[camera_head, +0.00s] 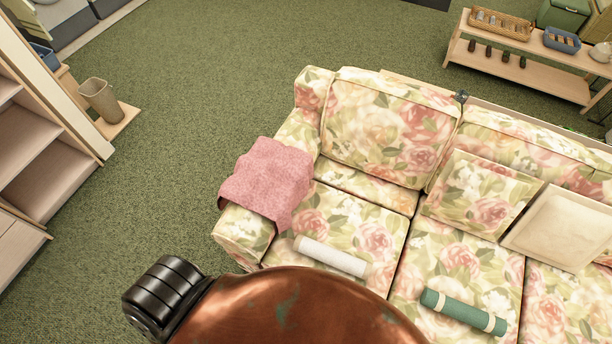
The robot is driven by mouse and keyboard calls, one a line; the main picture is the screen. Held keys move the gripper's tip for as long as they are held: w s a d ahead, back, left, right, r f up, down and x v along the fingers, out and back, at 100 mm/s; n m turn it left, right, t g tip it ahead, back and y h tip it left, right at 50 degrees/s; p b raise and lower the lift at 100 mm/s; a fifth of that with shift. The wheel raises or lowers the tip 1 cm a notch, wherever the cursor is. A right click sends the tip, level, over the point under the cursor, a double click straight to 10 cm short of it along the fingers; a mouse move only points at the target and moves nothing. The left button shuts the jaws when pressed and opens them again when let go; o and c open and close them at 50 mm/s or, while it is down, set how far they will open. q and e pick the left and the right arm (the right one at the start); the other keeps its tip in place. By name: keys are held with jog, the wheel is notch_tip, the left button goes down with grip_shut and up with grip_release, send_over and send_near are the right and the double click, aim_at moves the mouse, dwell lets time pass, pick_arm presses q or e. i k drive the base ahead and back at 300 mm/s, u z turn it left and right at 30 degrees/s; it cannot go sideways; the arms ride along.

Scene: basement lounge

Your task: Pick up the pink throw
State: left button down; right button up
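The pink throw (268,182) lies draped over the left armrest of a floral sofa (347,180). One side hangs down towards the seat and the other over the armrest's outer side. Nothing lies on top of it. Neither of my grippers is in view, so I cannot see where they are relative to the throw.
A white roll (331,257) and a green roll (462,311) lie on the seat. Cushions lean at the right. A shelf unit (40,150) and beige bin (101,101) stand left. A low rack (535,60) is behind. Green carpet is clear left of the sofa.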

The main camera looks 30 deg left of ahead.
aim_at(270, 181)
jog(key=z, duration=0.8)
jog(key=k, duration=0.65)
jog(key=u, duration=2.6)
